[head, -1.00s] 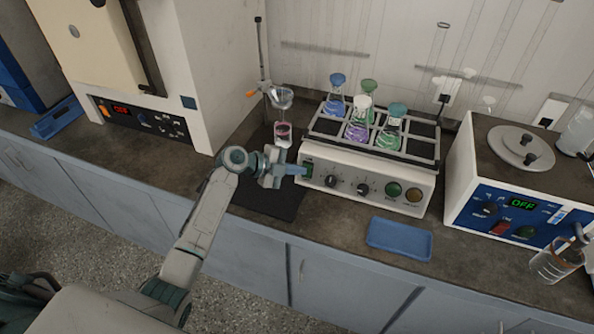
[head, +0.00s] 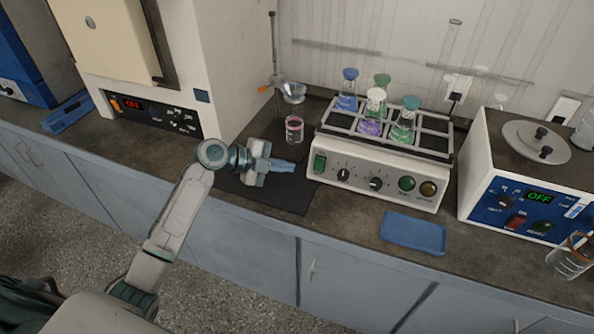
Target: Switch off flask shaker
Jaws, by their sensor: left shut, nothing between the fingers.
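The flask shaker (head: 375,178) stands on the bench with a white front panel. Several stoppered flasks with coloured liquid sit in its top rack, one of them a blue flask (head: 347,95). A green rocker switch (head: 319,163) is at the left end of the panel, followed by two black knobs, a green button (head: 407,184) and an amber one. My left gripper (head: 292,166) is shut and empty. It points right at the panel's left end, a little apart from the green switch. My right gripper is not in view.
A blue tray (head: 413,233) lies in front of the shaker. A box with an OFF display (head: 540,197) stands at right, a beaker (head: 571,256) before it. A stand with a funnel and small beaker (head: 294,130) is behind my gripper. A black mat (head: 270,194) lies below it.

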